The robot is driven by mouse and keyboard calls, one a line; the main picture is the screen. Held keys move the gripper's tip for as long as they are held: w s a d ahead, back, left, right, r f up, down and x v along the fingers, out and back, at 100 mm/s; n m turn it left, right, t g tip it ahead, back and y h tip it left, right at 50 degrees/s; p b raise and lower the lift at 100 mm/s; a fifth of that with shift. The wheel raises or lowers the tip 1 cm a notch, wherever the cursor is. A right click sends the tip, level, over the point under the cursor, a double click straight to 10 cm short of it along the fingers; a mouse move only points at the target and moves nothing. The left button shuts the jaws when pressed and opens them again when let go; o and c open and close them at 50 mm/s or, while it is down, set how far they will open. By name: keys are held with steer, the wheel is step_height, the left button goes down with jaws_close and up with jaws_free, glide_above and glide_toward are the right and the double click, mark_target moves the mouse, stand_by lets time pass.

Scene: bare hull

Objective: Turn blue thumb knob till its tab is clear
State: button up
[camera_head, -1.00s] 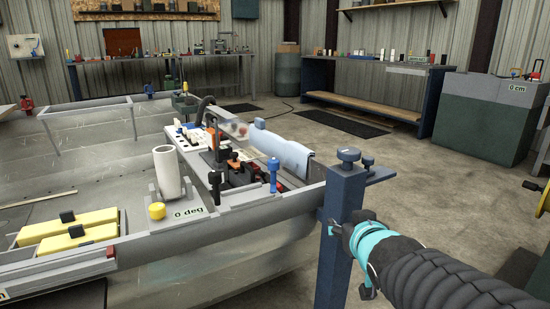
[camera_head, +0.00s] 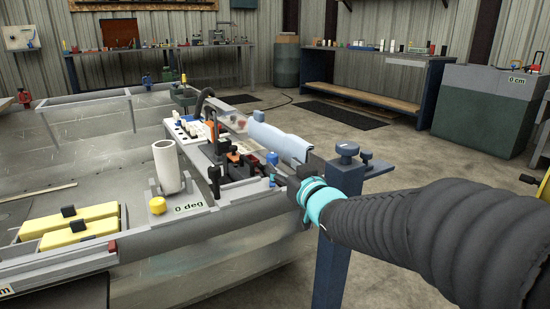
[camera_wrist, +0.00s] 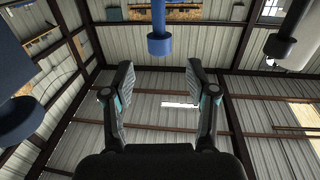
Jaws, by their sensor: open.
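The blue thumb knob (camera_head: 272,158) stands upright at the hull's near edge, right of the orange and black parts. My gripper (camera_wrist: 160,78) is open, with empty space between its two fingers. In the wrist view a blue stem with a wider round end (camera_wrist: 160,44), seemingly the knob, is centred beyond the fingertips and apart from them. In the head view my wrist with its cyan band (camera_head: 316,198) is just right of the knob. The fingers are hard to make out there, and I cannot make out the knob's tab.
A blue-grey post with a screw head (camera_head: 347,152) stands close beside my wrist. A pale blue draped roll (camera_head: 277,138) lies behind the knob. A yellow knob (camera_head: 157,205) by a "0 deg" label and a white tube (camera_head: 167,167) stand to the left.

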mark_target(275, 159)
steer(key=x, duration=0.7)
steer(key=shift+w, duration=0.15)
jaws_close()
